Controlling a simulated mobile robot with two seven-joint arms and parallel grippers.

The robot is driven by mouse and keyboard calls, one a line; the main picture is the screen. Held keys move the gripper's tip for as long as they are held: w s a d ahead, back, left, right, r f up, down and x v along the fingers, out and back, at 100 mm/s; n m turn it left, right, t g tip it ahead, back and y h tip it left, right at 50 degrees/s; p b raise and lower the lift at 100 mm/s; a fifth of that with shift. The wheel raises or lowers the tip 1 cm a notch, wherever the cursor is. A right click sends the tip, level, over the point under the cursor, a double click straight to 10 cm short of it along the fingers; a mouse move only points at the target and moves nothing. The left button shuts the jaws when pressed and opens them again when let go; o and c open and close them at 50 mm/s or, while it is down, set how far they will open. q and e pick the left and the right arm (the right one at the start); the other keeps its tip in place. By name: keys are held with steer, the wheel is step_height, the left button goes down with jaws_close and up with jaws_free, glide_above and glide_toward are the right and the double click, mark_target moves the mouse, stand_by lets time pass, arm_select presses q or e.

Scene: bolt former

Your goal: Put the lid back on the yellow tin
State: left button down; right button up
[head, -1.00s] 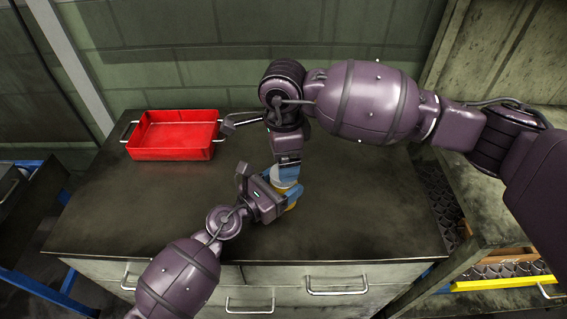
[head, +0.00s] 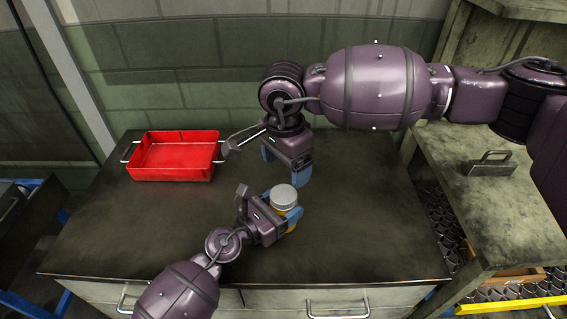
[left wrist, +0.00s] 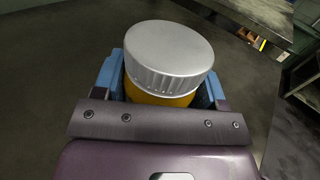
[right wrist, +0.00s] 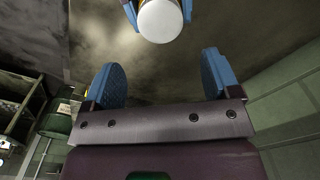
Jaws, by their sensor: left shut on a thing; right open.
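The yellow tin (head: 291,217) stands on the dark worktop, and its body shows yellow below the lid in the left wrist view (left wrist: 160,98). The silver-grey ribbed lid (head: 284,194) sits on top of the tin; in the left wrist view (left wrist: 168,50) it looks slightly tilted. My left gripper (head: 281,216) is shut on the tin's body, with a blue finger on each side. My right gripper (head: 285,172) is open and empty, above and behind the tin, apart from the lid. In the right wrist view the lid (right wrist: 160,20) shows beyond my open fingers (right wrist: 160,80).
A red tray (head: 174,157) with metal handles stands at the back left of the worktop (head: 150,230). A wall is behind. A shelf unit (head: 475,200) with a metal handle piece is at the right. The worktop right of the tin is clear.

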mark_target(284, 194)
steer(key=shift+s+a+n, duration=0.1)
steer(key=shift+a+n, duration=0.1)
steer(key=shift+n, duration=0.4)
steer(key=shift+f, duration=0.1)
steer(key=shift+f, duration=3.95)
steer(key=c, duration=0.9)
steer(key=m, duration=0.6)
steer(key=shift+m, duration=0.3)
steer(key=shift+c, duration=0.2)
